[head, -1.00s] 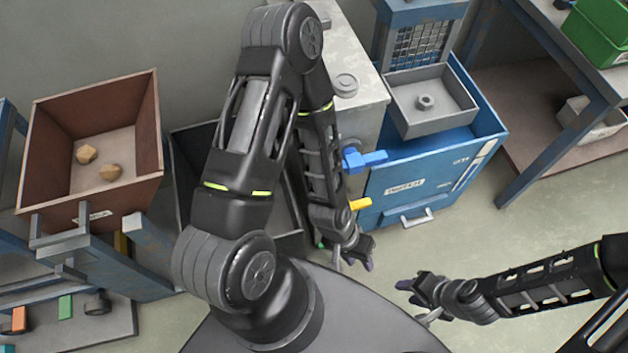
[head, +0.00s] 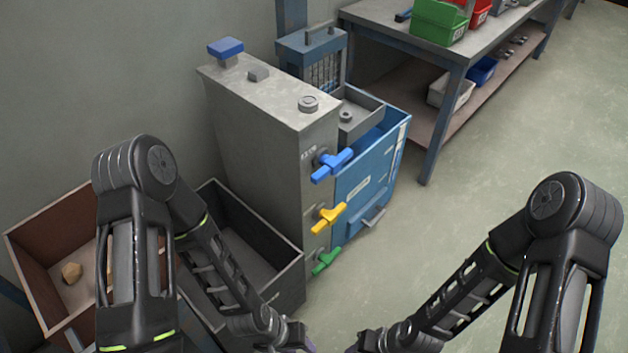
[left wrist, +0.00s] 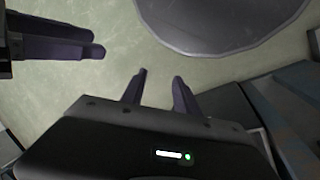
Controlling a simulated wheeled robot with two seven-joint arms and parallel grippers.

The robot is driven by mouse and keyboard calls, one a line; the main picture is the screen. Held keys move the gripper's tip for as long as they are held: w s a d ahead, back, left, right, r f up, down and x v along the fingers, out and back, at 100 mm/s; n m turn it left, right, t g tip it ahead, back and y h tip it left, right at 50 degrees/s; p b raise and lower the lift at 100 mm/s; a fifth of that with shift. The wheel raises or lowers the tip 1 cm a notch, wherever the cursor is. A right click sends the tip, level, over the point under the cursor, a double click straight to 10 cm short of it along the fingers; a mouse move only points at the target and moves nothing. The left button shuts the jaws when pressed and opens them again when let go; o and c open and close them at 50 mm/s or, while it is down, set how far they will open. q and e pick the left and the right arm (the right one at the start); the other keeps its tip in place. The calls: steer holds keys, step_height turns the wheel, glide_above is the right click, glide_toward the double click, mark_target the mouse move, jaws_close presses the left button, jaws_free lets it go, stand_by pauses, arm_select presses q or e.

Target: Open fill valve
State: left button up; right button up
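Three lever handles stick out from the front of a grey cabinet (head: 262,150) in the head view: a blue handle (head: 332,165) on top, a yellow handle (head: 328,218) in the middle and a green handle (head: 325,261) at the bottom. I cannot tell from a readable label which is the fill valve. My left gripper (left wrist: 160,78) is open and empty in the left wrist view. In the head view it is at the bottom edge, below the green handle and apart from it. My right gripper (left wrist: 98,42) shows two separate fingers with nothing between them; it touches no handle.
A blue cabinet (head: 372,180) with a grey tray stands right of the grey one. An open dark bin (head: 290,272) sits left of the handles, and a brown box (head: 35,250) is farther left. A workbench (head: 440,50) is at the back.

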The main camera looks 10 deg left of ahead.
mark_target(313, 179)
arm_select(q)
steer(key=shift+w, duration=0.1)
steer(key=shift+o, duration=0.8)
steer(key=shift+w+f, duration=0.25)
steer(key=shift+w, duration=0.1)
steer(key=w+f+m+t+h+b, duration=0.15)
steer(key=w+t+b, duration=0.55)
steer(key=w+b, duration=1.2)
steer(key=w+a+r+m+t+h+b, duration=0.1)
steer(key=w+r+m+t+b, duration=0.1)
steer(key=w+r, duration=0.3)
steer(key=w+a+r+m+t+h+b, duration=0.1)
steer(key=w+r+m+t+h+b, duration=0.1)
steer(key=w+r, duration=0.4)
steer(key=w+a+r+m+t+h+b, duration=0.1)
steer(key=w+r+m+t+h+b, duration=0.1)
steer(key=w+r, duration=0.3)
steer(key=shift+w+a+r+m+t+b, duration=0.2)
steer(key=shift+w+m+b, duration=0.15)
steer(key=shift+w, duration=0.25)
steer(key=shift+w+a+r+m+t+b, duration=0.1)
steer(key=shift+w+a+m+t+b, duration=0.15)
steer(key=shift+w, duration=0.3)
steer(key=shift+d+r, duration=0.1)
steer(key=shift+r, duration=0.3)
